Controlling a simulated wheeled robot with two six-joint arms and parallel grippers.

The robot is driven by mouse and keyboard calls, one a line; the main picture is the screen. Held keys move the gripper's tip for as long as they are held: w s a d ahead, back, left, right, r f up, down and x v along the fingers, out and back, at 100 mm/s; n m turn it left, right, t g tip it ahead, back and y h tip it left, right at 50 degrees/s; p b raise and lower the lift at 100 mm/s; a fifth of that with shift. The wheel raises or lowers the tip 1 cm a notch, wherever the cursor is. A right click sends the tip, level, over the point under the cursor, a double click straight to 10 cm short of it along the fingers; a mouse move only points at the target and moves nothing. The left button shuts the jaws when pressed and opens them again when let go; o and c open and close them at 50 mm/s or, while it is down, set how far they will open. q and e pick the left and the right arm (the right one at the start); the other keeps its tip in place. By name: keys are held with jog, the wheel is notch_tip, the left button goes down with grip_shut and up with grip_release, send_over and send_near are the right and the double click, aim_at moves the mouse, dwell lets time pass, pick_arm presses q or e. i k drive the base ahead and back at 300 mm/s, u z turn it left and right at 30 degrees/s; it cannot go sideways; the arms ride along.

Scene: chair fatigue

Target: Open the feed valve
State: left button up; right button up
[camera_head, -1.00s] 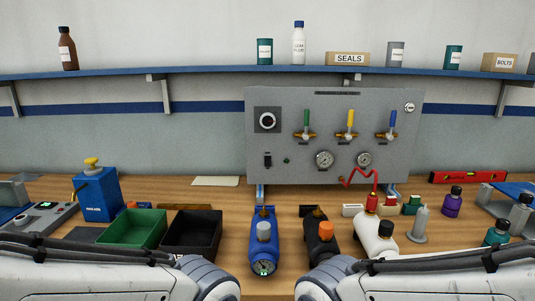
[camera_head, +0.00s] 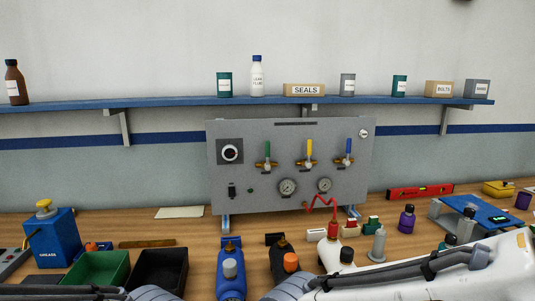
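A grey valve panel (camera_head: 290,205) stands upright at the back of the bench. It has three lever valves in a row: a green-handled valve (camera_head: 267,151), a yellow-handled valve (camera_head: 309,149) and a blue-handled valve (camera_head: 348,148). All three levers point up. I cannot read which one is the feed valve. Two round gauges, a left gauge (camera_head: 287,187) and a right gauge (camera_head: 324,185), sit below the levers. Parts of both my arms show along the bottom edge, well short of the panel. Neither gripper shows, and nothing touches the valves.
A blue bottle (camera_head: 231,280), a black bottle (camera_head: 280,262) and a white bottle (camera_head: 330,252) stand in front of the panel. A green bin (camera_head: 97,270) and a black bin (camera_head: 160,268) are at left. A shelf (camera_head: 160,105) runs above. The air before the levers is clear.

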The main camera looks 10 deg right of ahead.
aim_at(268, 154)
jog(key=k, duration=0.55)
jog(key=z, duration=0.6)
jog(key=i, duration=1.05)
jog(key=u, duration=0.55)
